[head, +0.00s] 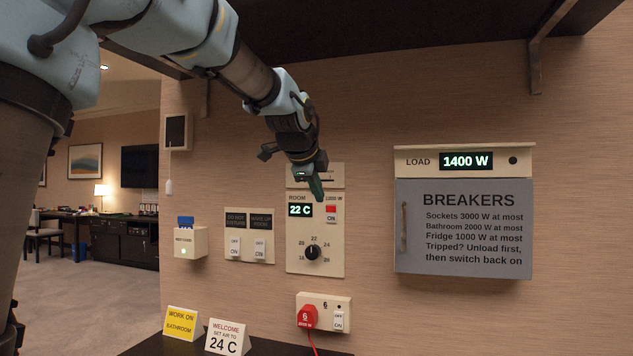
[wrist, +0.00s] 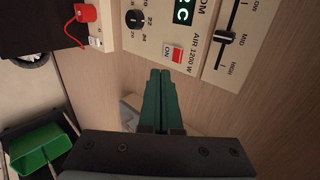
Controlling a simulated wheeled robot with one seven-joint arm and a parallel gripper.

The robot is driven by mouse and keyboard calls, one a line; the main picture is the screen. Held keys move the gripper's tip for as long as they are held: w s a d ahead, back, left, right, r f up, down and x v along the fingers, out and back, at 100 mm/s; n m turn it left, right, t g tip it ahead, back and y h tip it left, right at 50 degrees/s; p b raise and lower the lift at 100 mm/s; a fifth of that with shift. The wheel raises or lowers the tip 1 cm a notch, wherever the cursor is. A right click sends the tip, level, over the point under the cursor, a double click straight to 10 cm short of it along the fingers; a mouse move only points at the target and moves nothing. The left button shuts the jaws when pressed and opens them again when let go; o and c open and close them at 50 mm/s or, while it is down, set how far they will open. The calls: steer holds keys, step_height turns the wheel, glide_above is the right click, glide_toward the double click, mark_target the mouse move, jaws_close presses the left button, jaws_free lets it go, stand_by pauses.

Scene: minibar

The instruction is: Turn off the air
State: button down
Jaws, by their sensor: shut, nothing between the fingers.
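The air panel (head: 338,262) is on the wall, with a green "22 C" room display (head: 300,210) and a round dial (head: 312,253) set near 22. Its air switch (head: 331,210), marked 1200 W, shows red at the top and "ON" below; it also shows in the wrist view (wrist: 174,53). A slider (wrist: 228,37) marked low, mid, high sits near mid. My gripper (head: 317,194) is shut and empty, its green fingers just above and left of the switch in the head view. In the wrist view its fingertips (wrist: 160,72) point at the panel's edge near the switch; contact is unclear.
The load display (head: 466,161) reads 1400 W above the closed breaker door (head: 463,229). A red plug (head: 308,316) sits in a switched socket below the panel. A shelf is overhead. Signs, including "set air to 24 C" (head: 228,337), stand on the counter.

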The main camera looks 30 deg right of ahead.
mark_target(331, 208)
steer(key=w+d+f, duration=0.1)
steer(key=w+d+p, duration=0.1)
steer(key=w+d, duration=0.1)
steer(key=w+d+f+p, duration=0.1)
steer(key=shift+w+d+f, duration=0.25)
steer(key=shift+w+f, duration=0.1)
steer(key=shift+w, duration=0.05)
steer(key=shift+w+d+p, duration=0.45)
steer(key=shift+w+d, duration=0.05)
steer(key=shift+w+d+r+p, duration=0.1)
steer(key=shift+w+r+p, duration=0.15)
steer(key=shift+p, duration=0.8)
steer(key=shift+d+f, duration=0.1)
steer(key=shift+d, duration=0.05)
steer(key=shift+f, duration=0.1)
